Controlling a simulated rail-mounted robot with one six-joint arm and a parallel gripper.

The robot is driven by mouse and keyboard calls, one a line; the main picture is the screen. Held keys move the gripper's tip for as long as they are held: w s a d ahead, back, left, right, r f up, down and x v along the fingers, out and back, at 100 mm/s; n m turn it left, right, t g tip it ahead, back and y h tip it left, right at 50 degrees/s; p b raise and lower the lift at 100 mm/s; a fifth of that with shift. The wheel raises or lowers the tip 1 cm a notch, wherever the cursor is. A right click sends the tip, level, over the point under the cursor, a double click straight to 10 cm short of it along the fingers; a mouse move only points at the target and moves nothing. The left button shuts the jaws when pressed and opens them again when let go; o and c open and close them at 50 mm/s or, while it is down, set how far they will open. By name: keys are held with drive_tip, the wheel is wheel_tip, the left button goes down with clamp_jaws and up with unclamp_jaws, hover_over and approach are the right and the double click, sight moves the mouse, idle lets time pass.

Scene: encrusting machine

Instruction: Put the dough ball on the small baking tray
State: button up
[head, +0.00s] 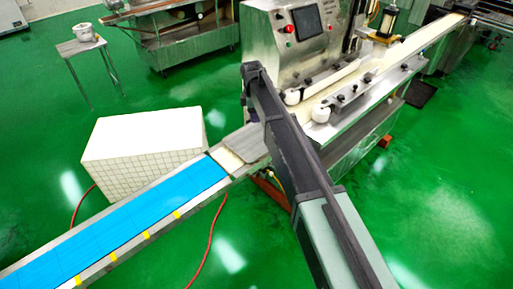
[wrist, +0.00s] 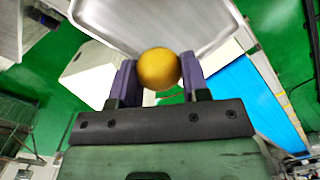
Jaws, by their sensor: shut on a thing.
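The dough ball (wrist: 158,69) is round and golden brown in the wrist view. It sits between the two purple fingers of my gripper (wrist: 158,64), which is shut on it. A shallow grey metal baking tray (wrist: 160,20) with a raised rim fills the top middle of the wrist view, beyond the ball. I cannot tell the gap between ball and tray. In the head view my arm hides the gripper and the ball. A grey flat piece (head: 249,142) shows there left of my arm, and I cannot tell whether it is the tray.
A blue conveyor belt (head: 122,221) runs from lower left toward the steel encrusting machine (head: 284,52). A white tiled box (head: 144,141) stands behind the belt. A small table (head: 84,48) with a white pot is at upper left. Green floor is clear at right.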

sight(256, 140)
wheel_tip(256, 140, down, 11)
drive_tip(key=b, duration=0.8)
drive_tip(key=shift+f, duration=0.15)
drive_tip(key=shift+r, duration=0.3)
drive_tip(key=shift+f, duration=0.15)
drive_tip(key=o, duration=0.9)
